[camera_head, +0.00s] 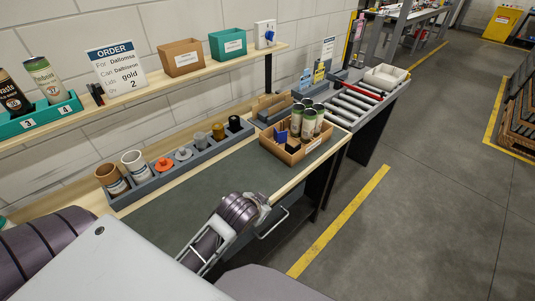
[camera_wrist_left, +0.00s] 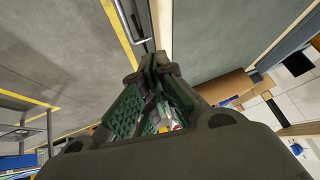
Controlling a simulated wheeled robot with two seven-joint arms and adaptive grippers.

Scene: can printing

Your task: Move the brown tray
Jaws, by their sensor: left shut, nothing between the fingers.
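The brown tray (camera_head: 285,151) sits at the far right end of the green-grey work mat, near the table's front edge. It has a white label on its side and holds several green-and-white cans (camera_head: 309,124), a small blue item (camera_head: 282,136) and a dark item. My left gripper (camera_head: 264,205) is in front of the table edge, nearer to me than the tray and apart from it. In the left wrist view its fingers (camera_wrist_left: 154,75) are shut and empty. My right gripper is not in view.
A grey rack (camera_head: 180,168) with cups and coloured parts runs along the mat's back. A roller conveyor (camera_head: 352,104) with a white bin (camera_head: 386,76) stands beyond the tray. A shelf with an order sign (camera_head: 117,67) hangs above. The mat's middle is clear; a handle (camera_head: 273,223) juts out front.

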